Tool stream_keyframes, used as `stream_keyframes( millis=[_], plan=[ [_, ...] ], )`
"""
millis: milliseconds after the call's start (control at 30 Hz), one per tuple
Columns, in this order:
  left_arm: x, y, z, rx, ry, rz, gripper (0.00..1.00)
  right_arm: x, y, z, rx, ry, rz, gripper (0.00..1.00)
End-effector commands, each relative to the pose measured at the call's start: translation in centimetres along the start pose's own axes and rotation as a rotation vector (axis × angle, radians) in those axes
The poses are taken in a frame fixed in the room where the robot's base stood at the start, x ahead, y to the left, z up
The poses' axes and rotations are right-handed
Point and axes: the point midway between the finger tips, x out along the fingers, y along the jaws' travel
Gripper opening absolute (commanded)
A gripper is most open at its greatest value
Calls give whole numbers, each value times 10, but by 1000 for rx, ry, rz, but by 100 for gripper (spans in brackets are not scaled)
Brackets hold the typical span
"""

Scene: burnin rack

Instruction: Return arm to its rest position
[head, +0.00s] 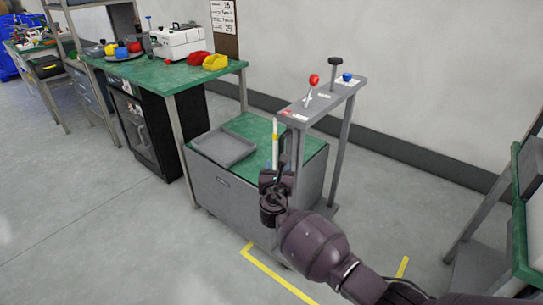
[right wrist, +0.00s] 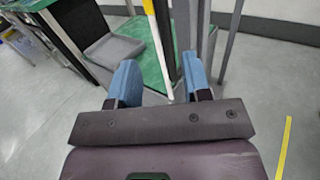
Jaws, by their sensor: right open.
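My right arm comes up from the bottom right of the head view, and its gripper (head: 284,160) is in front of the low grey cabinet and the control stand. In the right wrist view the gripper (right wrist: 160,80) shows two blue fingers set wide apart with nothing held between them. A white and yellow upright rod (head: 275,142) stands behind the fingers in the head view. It also shows between the fingers in the right wrist view (right wrist: 158,45), apparently beyond them; whether it touches them I cannot tell. My left gripper is not in view.
The control stand (head: 345,92) carries a red-knobbed lever (head: 314,79), a black knob (head: 335,61) and a blue knob (head: 347,77). A grey tray (head: 224,148) lies on the cabinet's green top (head: 254,127). A green workbench (head: 160,76) stands behind. Yellow floor tape (head: 278,276) marks open floor.

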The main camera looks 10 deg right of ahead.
Motion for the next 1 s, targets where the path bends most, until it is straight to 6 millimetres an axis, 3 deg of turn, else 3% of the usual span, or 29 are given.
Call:
stream_keyframes(
  millis=[267, 367, 567, 733, 800, 1000],
  plan=[
    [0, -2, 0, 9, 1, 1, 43, 0, 2, 0, 117, 3, 10, 44],
    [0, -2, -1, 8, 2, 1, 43, -1, 8, -1, 317, 37, 37, 44],
    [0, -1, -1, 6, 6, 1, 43, -9, 33, 32, 936, 146, 122, 44],
    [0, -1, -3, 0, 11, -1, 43, -42, 26, 33, 1517, 320, 126, 44],
    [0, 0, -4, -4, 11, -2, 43, -63, 15, 25, 1751, 399, 97, 44],
    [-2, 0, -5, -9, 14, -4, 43, -118, -24, 4, 2241, 551, -25, 44]
  ],
)
